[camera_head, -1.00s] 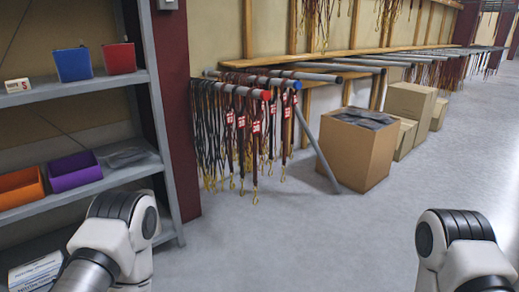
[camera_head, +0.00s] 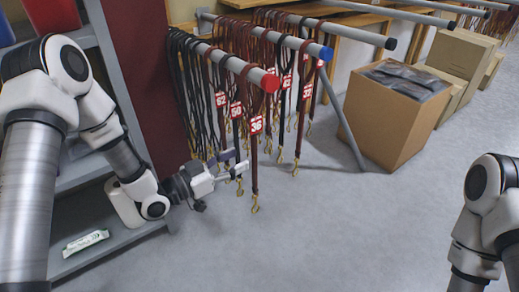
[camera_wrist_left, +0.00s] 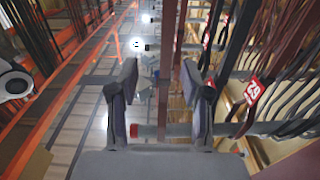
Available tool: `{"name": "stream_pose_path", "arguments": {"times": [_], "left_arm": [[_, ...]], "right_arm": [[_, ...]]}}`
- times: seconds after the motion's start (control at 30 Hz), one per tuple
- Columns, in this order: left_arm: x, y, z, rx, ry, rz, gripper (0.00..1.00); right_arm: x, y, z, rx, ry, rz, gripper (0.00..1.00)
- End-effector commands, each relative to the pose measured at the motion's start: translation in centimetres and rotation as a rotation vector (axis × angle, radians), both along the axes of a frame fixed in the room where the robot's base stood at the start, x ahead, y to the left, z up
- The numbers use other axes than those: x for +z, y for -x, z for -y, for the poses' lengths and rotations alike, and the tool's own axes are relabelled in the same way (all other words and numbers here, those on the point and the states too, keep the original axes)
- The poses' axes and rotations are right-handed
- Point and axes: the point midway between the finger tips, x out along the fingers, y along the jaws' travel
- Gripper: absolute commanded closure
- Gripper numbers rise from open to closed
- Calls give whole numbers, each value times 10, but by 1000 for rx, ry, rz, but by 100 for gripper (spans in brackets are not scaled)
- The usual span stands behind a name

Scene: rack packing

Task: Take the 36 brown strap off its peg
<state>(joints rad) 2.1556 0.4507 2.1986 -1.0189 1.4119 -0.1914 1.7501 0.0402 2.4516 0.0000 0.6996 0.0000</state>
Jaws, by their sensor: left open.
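The brown strap with the red 36 tag (camera_head: 256,125) hangs from the front end of the peg with the red cap (camera_head: 270,83). Its brass clip hangs free at the bottom. My left gripper (camera_head: 240,163) is open at the lower part of this strap, just left of it, below the tag. In the left wrist view, a brown strap (camera_wrist_left: 167,70) runs between the spread fingers of the left gripper (camera_wrist_left: 163,82), with clear space around it. I cannot read a tag on it there. Part of my right arm shows at the right edge, but its gripper is out of view.
More tagged straps hang close behind on the same peg, including the one tagged 50 (camera_head: 236,110). A blue-capped peg (camera_head: 326,53) stands right beside it. A cardboard box (camera_head: 385,130) stands to the right. A grey shelf (camera_head: 105,165) is at the left. The floor in front is clear.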

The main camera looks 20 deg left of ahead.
Motion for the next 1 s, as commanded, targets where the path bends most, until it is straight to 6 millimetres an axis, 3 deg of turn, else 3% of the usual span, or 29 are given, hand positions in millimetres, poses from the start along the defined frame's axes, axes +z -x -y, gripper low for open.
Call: {"name": "stream_pose_path", "arguments": {"times": [0.4, 0.67, 0.8, 1.0], "left_arm": [[-3, -54, 34, -4, -3, -1, 52], [-1, -58, 36, 0, 1, -4, 52], [-1, -58, 36, 0, -1, -4, 100], [-1, -58, 36, 0, -1, -4, 100]], "right_arm": [[-25, -1, 0, 0, 0, 2, 60], [-24, -1, 0, 0, 0, 2, 60], [-24, -1, 0, 0, 0, 2, 60], [-24, -1, 0, 0, 0, 2, 60]]}}
